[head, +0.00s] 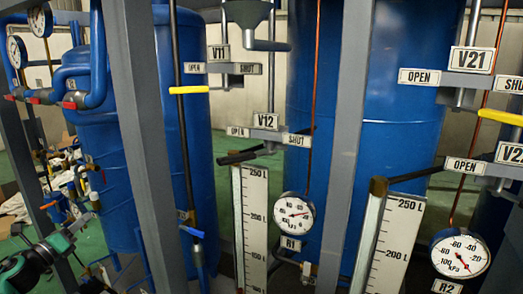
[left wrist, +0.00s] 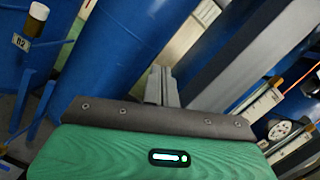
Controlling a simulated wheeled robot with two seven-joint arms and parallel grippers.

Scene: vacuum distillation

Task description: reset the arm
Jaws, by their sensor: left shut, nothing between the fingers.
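My left gripper (head: 80,223) is at the lower left of the head view, beside the grey frame post and in front of the left blue tank (head: 95,165). Its green and black arm comes in from the lower left corner. In the left wrist view, the gripper's grey fingers (left wrist: 161,86) stick out beyond the green hand and are together, with nothing held. They point toward a blue tank (left wrist: 125,50) and a grey post (left wrist: 245,50). My right gripper is in neither view.
Grey posts (head: 143,130) stand close to the left arm. Valves V11 (head: 218,53) and V12 (head: 264,121), gauge R1 (head: 294,213), gauge R2 (head: 460,253) and two level scales (head: 252,215) fill the middle and right. Blue pipes (head: 97,60) run at upper left.

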